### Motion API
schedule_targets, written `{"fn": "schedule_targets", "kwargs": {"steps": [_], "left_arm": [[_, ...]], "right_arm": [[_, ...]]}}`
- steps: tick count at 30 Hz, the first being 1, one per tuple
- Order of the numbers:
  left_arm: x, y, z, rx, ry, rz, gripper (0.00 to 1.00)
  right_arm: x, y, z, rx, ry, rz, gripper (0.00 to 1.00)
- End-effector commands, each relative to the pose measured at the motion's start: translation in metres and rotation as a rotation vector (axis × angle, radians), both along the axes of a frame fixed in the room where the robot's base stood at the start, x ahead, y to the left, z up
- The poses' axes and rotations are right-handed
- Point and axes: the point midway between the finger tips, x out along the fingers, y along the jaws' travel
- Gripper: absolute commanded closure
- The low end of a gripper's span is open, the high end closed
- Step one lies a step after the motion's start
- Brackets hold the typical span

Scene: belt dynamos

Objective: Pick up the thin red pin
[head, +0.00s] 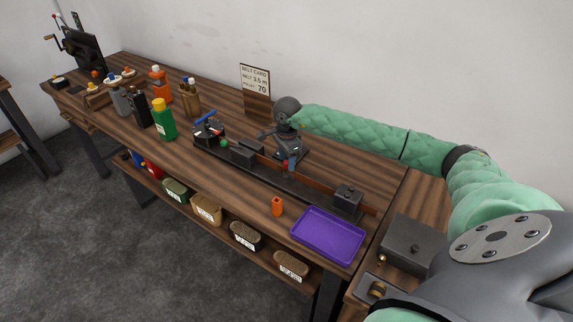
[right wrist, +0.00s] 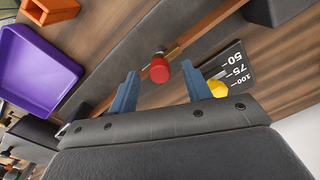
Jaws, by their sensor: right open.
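The thin red pin shows in the right wrist view as a round red head (right wrist: 160,71) on a short brownish stem at the belt rail. My right gripper (right wrist: 160,72) is open, with one blue finger on each side of the red head and visible gaps to it. In the head view my right gripper (head: 291,166) points down over the long dark bench fixture (head: 268,183), and a small bit of red shows beside its fingers. My left gripper is not in view.
A yellow knob (right wrist: 217,89) and a dark scale plate (right wrist: 231,67) lie close to one finger. A purple tray (head: 328,236) and an orange block (head: 277,206) sit at the bench front. A green bottle (head: 163,119) and other containers stand left. A sign (head: 255,79) stands behind.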

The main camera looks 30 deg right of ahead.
Motion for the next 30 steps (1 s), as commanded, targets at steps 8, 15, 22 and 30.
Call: {"fn": "schedule_targets", "kwargs": {"steps": [8, 15, 22, 30], "left_arm": [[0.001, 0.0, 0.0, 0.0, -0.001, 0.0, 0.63], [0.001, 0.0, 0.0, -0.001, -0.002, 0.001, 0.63], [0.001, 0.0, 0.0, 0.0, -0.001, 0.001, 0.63], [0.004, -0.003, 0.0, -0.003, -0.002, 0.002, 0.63]], "right_arm": [[0.0, 0.0, 0.0, 0.0, 0.0, 0.0, 0.79], [0.0, 0.0, 0.0, 0.0, 0.0, 0.0, 1.0], [0.0, -0.002, 0.003, -0.001, -0.001, -0.001, 1.0], [0.001, -0.017, 0.037, -0.001, -0.003, -0.014, 1.0]]}}
